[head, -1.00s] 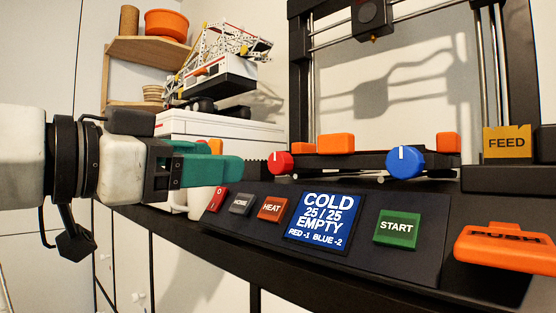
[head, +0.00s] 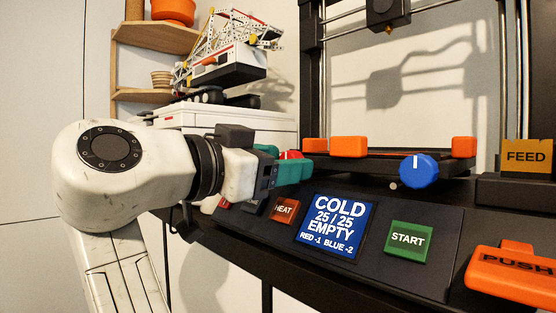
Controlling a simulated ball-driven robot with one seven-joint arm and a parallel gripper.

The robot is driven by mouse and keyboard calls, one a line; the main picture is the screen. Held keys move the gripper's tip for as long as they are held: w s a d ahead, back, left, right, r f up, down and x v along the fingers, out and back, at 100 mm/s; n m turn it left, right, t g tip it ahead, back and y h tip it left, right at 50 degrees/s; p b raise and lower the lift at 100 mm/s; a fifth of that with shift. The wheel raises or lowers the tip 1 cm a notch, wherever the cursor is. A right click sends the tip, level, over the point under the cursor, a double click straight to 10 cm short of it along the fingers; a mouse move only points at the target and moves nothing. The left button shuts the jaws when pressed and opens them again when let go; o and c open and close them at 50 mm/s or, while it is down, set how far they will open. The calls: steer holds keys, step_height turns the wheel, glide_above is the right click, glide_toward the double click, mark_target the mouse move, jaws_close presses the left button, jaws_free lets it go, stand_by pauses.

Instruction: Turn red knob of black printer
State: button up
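The black printer (head: 480,75) stands on the dark shelf, with its control panel in front. Its red knob (head: 290,154) sits at the left end of the bed and is mostly hidden behind my gripper; only its upper part shows. My gripper (head: 303,168), with green fingers, is right at the knob in the head view. The fingers overlap in this view, so I cannot tell whether they are open, shut or touching the knob. The screen (head: 336,222) reads COLD, 25/25, EMPTY, RED -1, BLUE -2.
A blue knob (head: 418,170) is at the bed's right. On the panel are the HEAT button (head: 284,209) and START button (head: 408,238). An orange PUSH part (head: 512,276) and FEED block (head: 527,157) are at right. A model crane (head: 225,65) stands on a white box behind.

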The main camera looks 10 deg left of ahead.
steer(key=c, duration=1)
steer(key=shift+f+m+b, duration=0.2)
steer(key=shift+m+b, duration=0.4)
steer(key=shift+b, duration=0.35)
steer(key=shift+r+m+b, duration=0.2)
steer(key=shift+m+b, duration=0.35)
steer(key=shift+m, duration=0.45)
steer(key=o, duration=1)
